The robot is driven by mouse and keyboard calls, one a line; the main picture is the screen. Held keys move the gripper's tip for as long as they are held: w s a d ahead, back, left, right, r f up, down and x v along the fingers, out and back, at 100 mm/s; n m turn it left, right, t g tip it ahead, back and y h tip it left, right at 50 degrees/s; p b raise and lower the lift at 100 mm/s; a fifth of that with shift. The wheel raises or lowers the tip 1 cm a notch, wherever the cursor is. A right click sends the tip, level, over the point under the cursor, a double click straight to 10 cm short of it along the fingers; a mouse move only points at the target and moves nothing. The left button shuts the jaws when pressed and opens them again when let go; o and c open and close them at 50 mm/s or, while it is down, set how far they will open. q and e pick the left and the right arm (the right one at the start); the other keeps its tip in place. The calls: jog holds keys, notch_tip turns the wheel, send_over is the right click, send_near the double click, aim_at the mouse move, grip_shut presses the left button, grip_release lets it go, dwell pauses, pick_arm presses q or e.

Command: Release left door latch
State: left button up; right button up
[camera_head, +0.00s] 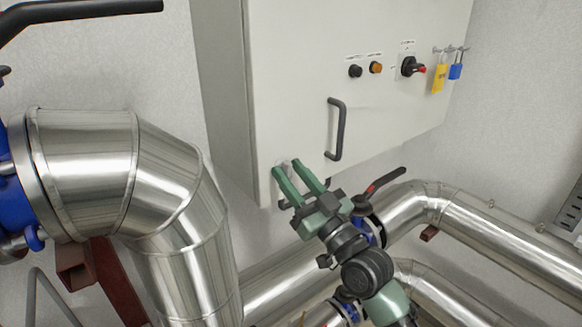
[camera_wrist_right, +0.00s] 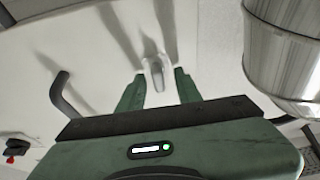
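The door latch (camera_wrist_right: 157,76) is a small pale fitting with a dark slot-like middle on the white cabinet door (camera_head: 290,60). In the head view the latch (camera_head: 287,165) shows only partly, near the door's lower left corner. My right gripper (camera_head: 288,167) reaches up to it from below right, with one green finger on each side of it. In the wrist view the right gripper (camera_wrist_right: 159,78) has its fingers apart around the latch. I cannot tell whether they touch it. My left gripper is not in view.
A black door handle (camera_head: 337,128) stands out right of the gripper. Buttons and a rotary switch (camera_head: 409,66) sit higher up, with yellow (camera_head: 439,77) and blue padlocks at right. A large metal-clad pipe (camera_head: 170,185) is close at left. More pipes (camera_head: 480,225) run below the cabinet.

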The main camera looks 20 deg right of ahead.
jog(key=shift+d, duration=0.1)
grip_shut()
